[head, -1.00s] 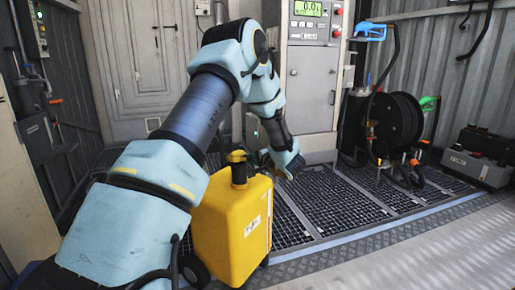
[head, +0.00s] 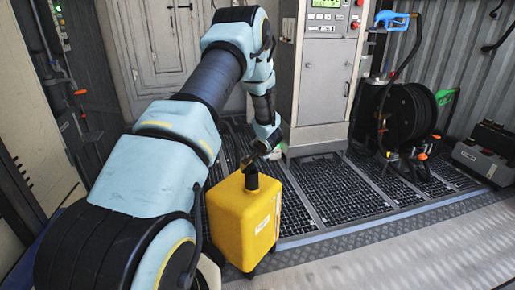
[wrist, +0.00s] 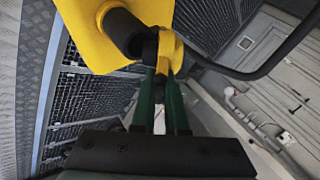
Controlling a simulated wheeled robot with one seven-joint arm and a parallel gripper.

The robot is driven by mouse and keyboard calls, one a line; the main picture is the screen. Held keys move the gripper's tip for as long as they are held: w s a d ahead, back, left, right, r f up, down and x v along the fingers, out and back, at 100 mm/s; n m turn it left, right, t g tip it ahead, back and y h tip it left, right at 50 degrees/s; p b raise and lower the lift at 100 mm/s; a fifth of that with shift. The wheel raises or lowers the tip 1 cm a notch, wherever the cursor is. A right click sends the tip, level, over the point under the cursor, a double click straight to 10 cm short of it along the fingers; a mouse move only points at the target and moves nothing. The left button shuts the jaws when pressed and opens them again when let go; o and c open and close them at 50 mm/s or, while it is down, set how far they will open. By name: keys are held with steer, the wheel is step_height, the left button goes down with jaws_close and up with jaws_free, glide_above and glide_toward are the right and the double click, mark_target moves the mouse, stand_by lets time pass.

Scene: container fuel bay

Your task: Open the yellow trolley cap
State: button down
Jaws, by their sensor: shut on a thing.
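The yellow trolley (head: 232,225) stands upright on the grating in the head view, with a black neck (head: 251,177) on top. In the wrist view its yellow body (wrist: 90,25) fills the top, and the black neck (wrist: 126,34) points toward my gripper. The yellow and black cap (wrist: 168,50) is at the fingertips, beside the neck's end and tilted away from it. I cannot tell whether it still touches the neck. My gripper (wrist: 161,78) is shut on the cap; in the head view my gripper (head: 262,153) is just above the neck, its fingers hard to make out.
A grey pump cabinet (head: 318,85) stands behind the trolley. A black hose reel (head: 405,115) with a blue nozzle (head: 391,20) is to its right. A dark grey case (head: 485,150) lies at the far right. The floor front right is clear.

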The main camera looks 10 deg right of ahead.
steer(key=r+p, duration=0.1)
steer(key=p, duration=0.1)
steer(key=w+a+r+g+h+p, duration=0.1)
steer(key=p, duration=0.1)
steer(key=shift+w+r+n+g+p, duration=0.1)
steer(key=shift+n+g+p, duration=0.2)
steer(key=shift+w+a+r+g+h+p, duration=0.1)
steer(key=shift+w+a+g+h+p, duration=0.45)
steer(key=shift+h+p, duration=0.3)
steer(key=shift+w+a+n+g+h, duration=0.3)
steer(key=shift+w+a+g+h, duration=0.2)
steer(key=shift+a+g, duration=0.15)
steer(key=shift+w+a+g+h+b, duration=0.55)
steer(key=shift+w+h+b, duration=0.1)
steer(key=shift+b, duration=0.2)
steer(key=shift+w+a+b, duration=0.35)
steer(key=shift+a+b, duration=0.05)
steer(key=shift+b, duration=0.35)
steer(key=c, duration=0.9)
jaws_free()
steer(key=shift+c, duration=0.2)
